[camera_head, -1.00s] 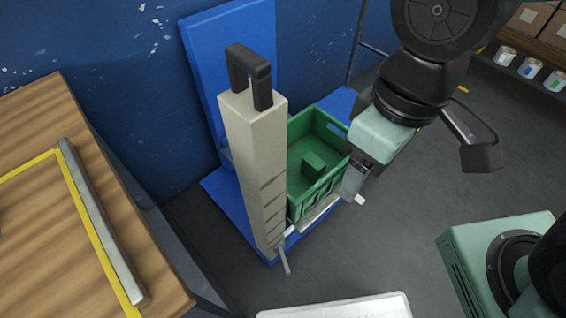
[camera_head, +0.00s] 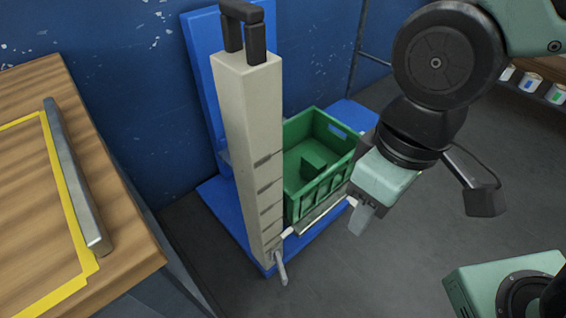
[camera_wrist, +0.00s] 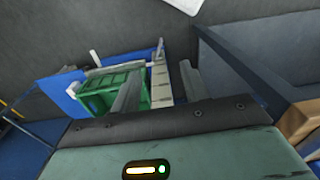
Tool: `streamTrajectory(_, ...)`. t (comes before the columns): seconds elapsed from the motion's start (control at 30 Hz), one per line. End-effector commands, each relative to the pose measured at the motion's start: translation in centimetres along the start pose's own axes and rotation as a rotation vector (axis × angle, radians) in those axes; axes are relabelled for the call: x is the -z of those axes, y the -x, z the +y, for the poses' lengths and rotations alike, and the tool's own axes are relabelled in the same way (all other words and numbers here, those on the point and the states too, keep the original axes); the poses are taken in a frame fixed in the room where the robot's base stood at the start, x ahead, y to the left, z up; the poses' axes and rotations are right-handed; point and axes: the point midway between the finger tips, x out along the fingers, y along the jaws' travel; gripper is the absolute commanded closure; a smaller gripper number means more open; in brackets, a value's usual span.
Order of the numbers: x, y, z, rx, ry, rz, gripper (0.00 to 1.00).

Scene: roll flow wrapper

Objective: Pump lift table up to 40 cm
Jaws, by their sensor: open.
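The lift table has a beige column (camera_head: 252,150) with dark marks up its side and a black handle (camera_head: 243,25) on top. Its blue base (camera_head: 222,212) rests on the floor. A thin grey lever (camera_head: 281,268) sticks out low at the column's foot. A green crate (camera_head: 300,200) stands low beside the column on the lift's support; a small green block lies inside. My gripper (camera_head: 361,222) is open and empty, in front of and to the right of the crate, apart from the lever. In the wrist view, my gripper (camera_wrist: 158,90) shows the crate (camera_wrist: 95,98) and marked column (camera_wrist: 160,82) beyond its fingers.
A wooden table (camera_head: 100,190) with yellow tape and a grey bar (camera_head: 78,180) stands at the left. A blue wall (camera_head: 110,80) is behind. Several cans (camera_head: 530,82) sit on a shelf at the right. Grey floor (camera_head: 340,280) is clear in front.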

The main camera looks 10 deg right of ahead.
Motion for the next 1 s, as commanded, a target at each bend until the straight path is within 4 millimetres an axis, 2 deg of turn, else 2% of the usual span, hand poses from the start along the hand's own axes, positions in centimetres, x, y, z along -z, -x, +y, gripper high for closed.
streamTrajectory(0.03,-0.01,-0.01,0.0,0.0,0.0,0.0,0.69)
streamTrajectory(0.13,-0.02,-0.02,0.0,0.0,0.0,0.0,0.97)
streamTrajectory(0.17,-0.02,-0.02,0.0,0.0,0.0,0.0,1.0)
streamTrajectory(1.0,-0.02,-0.02,0.0,0.0,0.0,0.0,1.0)
